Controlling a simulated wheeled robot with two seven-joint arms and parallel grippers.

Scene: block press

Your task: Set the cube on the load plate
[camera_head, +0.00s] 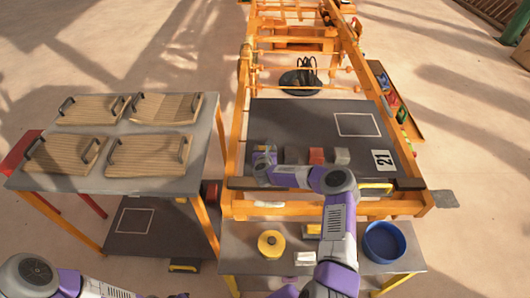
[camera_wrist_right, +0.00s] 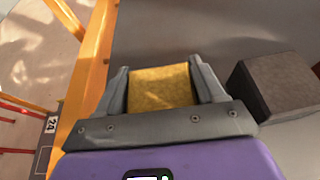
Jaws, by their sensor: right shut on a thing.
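My right gripper (camera_head: 264,152) is at the left end of a row of cubes on the dark press surface. In the right wrist view its two grey fingers (camera_wrist_right: 163,88) are shut on a yellow cube (camera_wrist_right: 160,87), one on each side. The cube is mostly hidden by the gripper in the head view. A dark plate (camera_head: 300,120) with a white square outline (camera_head: 357,124) and a "21" label lies in the orange frame. I cannot tell whether it is the load plate. My left gripper is out of view.
Dark brown (camera_head: 297,155), red (camera_head: 316,156) and grey (camera_head: 341,157) cubes stand to the right. The brown one is close by in the wrist view (camera_wrist_right: 272,85). A left table (camera_head: 207,130) holds several wooden boards; a blue bowl (camera_head: 384,241) stands on the front table.

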